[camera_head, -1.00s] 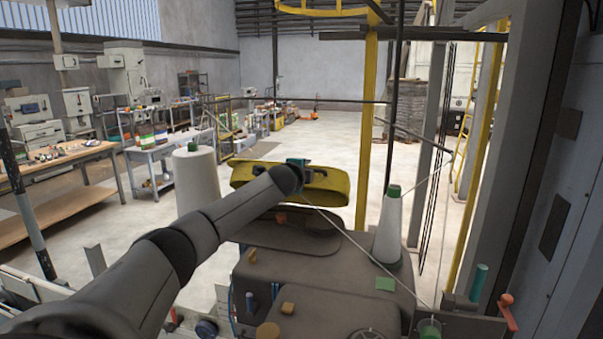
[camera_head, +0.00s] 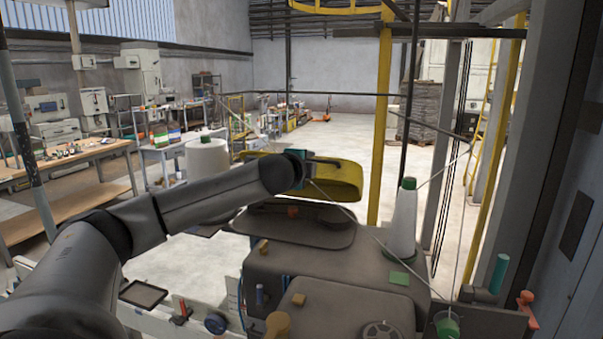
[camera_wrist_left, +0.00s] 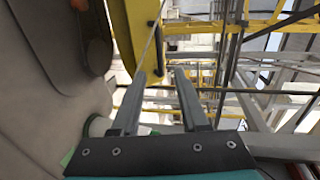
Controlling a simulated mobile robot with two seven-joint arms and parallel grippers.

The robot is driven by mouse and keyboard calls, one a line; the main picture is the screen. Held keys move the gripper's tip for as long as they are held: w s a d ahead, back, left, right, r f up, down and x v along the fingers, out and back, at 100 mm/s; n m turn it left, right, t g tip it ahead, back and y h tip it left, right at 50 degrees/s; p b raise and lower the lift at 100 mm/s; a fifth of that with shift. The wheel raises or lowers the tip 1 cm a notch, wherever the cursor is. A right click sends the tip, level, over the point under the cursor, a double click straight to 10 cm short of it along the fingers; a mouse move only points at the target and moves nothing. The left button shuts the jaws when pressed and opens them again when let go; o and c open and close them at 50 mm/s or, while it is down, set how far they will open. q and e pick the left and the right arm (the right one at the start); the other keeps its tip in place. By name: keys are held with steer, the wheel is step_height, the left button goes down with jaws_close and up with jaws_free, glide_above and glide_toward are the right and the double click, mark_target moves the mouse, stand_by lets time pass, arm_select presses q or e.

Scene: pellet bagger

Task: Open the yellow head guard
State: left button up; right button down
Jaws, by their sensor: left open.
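The yellow head guard (camera_head: 342,183) sits over the grey sewing-machine head, beyond the machine body. It looks closed down on the head, though my arm hides its left part. My left gripper (camera_head: 328,161) is at the guard's upper side, its fingers pointing right across it. A yellow face of the guard (camera_wrist_left: 138,30) shows just beyond the left finger. I cannot tell whether a finger touches it. My right gripper is not in view.
A white thread cone (camera_head: 403,222) stands right of the guard, its thread running past my gripper. Another white spool (camera_head: 207,158) stands left, behind my arm. A yellow post (camera_head: 381,125) rises behind the guard. A workbench (camera_head: 70,165) stands far left.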

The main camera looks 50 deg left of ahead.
arm_select(q)
steer(key=shift+b+v, duration=1.25)
steer(key=shift+v, duration=1.45)
